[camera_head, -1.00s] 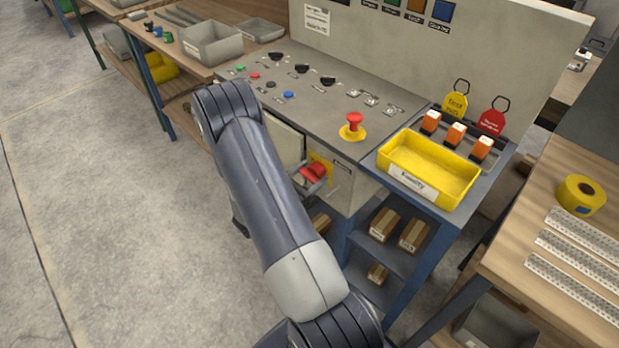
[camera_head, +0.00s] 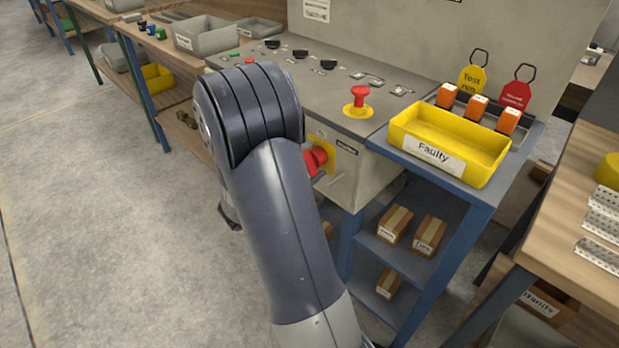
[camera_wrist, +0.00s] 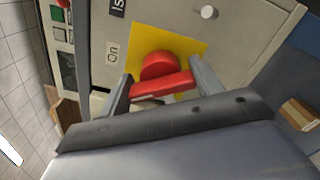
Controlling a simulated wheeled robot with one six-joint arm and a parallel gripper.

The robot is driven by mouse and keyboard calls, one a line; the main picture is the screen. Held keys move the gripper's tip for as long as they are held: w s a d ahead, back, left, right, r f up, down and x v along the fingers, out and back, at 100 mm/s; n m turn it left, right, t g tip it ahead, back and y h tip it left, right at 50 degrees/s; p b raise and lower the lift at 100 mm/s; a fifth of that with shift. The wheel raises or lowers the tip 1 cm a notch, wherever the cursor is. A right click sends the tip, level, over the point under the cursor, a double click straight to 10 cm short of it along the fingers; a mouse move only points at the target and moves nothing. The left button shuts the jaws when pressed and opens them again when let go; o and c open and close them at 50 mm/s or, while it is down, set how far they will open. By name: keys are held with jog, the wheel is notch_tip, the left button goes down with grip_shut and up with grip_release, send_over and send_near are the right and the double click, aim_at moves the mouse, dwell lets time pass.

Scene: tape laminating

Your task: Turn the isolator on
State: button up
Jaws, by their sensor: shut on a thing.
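The isolator is a red rotary handle (camera_wrist: 165,85) on a yellow plate (camera_wrist: 188,45), on the front of the grey control cabinet. An "On" label (camera_wrist: 112,52) is beside the plate in the wrist view. My gripper (camera_wrist: 163,88) has one finger at each end of the handle's red bar and is shut on it. In the wrist view the bar lies nearly across the picture, slightly tilted. In the head view the red handle (camera_head: 316,160) shows just right of my arm, which hides my gripper.
A red emergency button (camera_head: 359,98) on a yellow base stands on the console top. A yellow "Faulty" tray (camera_head: 430,157) sits on a blue shelf unit to the right, with small boxes (camera_head: 394,224) below. Open floor (camera_head: 110,230) lies to the left.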

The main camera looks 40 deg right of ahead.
jog(key=m+b, duration=0.2)
jog(key=b, duration=0.2)
jog(key=f+m+b, duration=0.1)
jog(key=m+b, duration=0.2)
jog(key=b, duration=0.1)
jog(key=shift+s, duration=0.1)
jog(key=b, duration=0.1)
jog(key=m+b, duration=0.1)
jog(key=shift+r+m+b, duration=0.25)
jog(key=shift+m+b, duration=0.05)
jog(key=shift+b, duration=0.1)
jog(key=o, duration=1.4)
jog(key=shift+r, duration=0.1)
jog(key=a, duration=0.3)
jog(key=a+p, duration=0.1)
jog(key=a, duration=0.7)
jog(key=shift+s+p, duration=0.35)
jog(key=shift+s, duration=0.05)
jog(key=shift+d, duration=0.15)
